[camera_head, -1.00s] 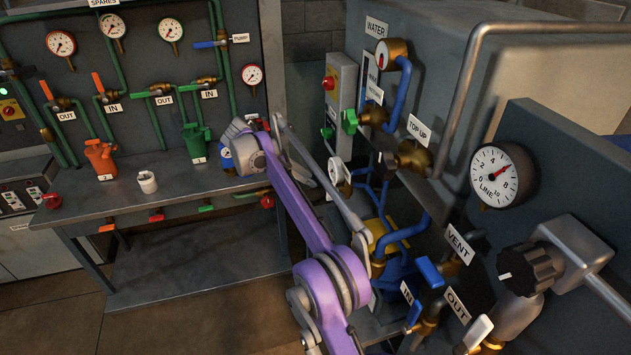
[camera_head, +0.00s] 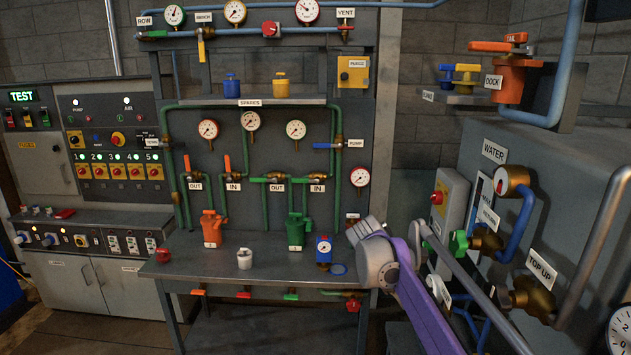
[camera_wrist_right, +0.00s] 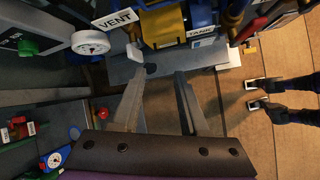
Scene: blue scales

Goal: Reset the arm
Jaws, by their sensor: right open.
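My right arm (camera_head: 423,300) comes in from the lower right of the head view. Its purple link rises to a grey joint (camera_head: 377,262) in front of the bench's right end. I cannot make out its fingertips there. In the right wrist view my right gripper (camera_wrist_right: 158,82) has its two grey fingers apart, with nothing between them. A VENT label (camera_wrist_right: 116,20), a white round gauge or knob (camera_wrist_right: 90,42) and blue and yellow fittings lie beyond the fingers. My left gripper does not show in the head view.
A bench (camera_head: 190,250) bears an orange fitting (camera_head: 211,230), a white cup (camera_head: 244,259), a green fitting (camera_head: 295,232) and a blue gauge (camera_head: 323,250). Blue pipes, valves and a grey rail (camera_head: 600,235) crowd the right. In the wrist view, two dark pale-tipped bars (camera_wrist_right: 285,112) cross above open floor.

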